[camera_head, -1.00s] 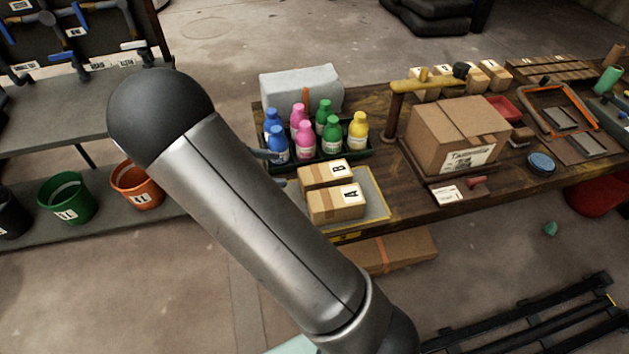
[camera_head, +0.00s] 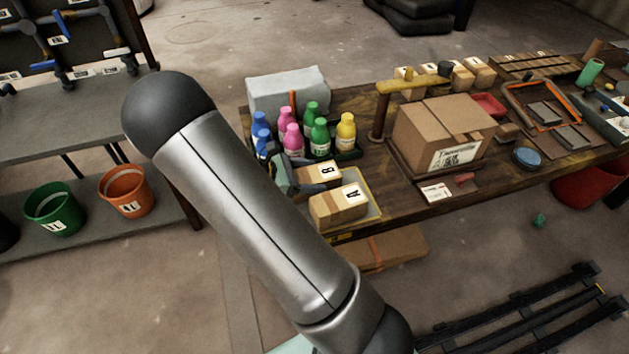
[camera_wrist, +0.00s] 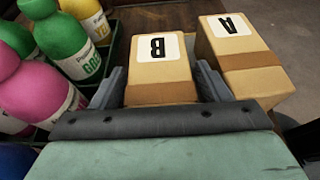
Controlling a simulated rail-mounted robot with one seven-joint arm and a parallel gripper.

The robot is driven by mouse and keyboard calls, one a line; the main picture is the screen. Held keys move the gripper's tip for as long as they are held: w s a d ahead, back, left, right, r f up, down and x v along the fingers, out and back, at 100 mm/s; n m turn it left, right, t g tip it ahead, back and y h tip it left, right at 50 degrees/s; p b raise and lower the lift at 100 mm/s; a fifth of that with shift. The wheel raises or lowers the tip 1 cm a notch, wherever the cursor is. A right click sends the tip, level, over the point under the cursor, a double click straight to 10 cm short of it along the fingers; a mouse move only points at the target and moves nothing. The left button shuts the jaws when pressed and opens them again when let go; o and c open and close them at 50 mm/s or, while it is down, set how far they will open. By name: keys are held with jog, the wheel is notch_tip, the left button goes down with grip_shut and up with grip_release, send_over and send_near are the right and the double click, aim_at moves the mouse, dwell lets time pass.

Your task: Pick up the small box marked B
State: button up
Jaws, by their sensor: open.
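The small box marked B (camera_head: 320,171) is a tan carton with a white label, beside the similar box A (camera_head: 338,207) on a light board at the table's near edge. In the head view my gripper (camera_head: 299,183) is at the left end of box B and hides part of it. In the wrist view the two open fingers (camera_wrist: 162,84) straddle box B (camera_wrist: 160,82), one on each side. The right finger is in the narrow space between box B and box A (camera_wrist: 240,60). The wrist view does not clearly show whether either finger touches the boxes.
A dark tray with green (camera_head: 320,138), pink and yellow (camera_head: 346,132) bottles stands close to box B, on the left in the wrist view. A large carton (camera_head: 443,135) and a yellow-topped post (camera_head: 380,115) stand farther right.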

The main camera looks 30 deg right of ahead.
jog(key=shift+r, duration=0.1)
jog(key=shift+a, duration=0.1)
jog(key=c, duration=0.9)
jog(key=shift+c, duration=0.4)
jog(key=shift+r, duration=0.2)
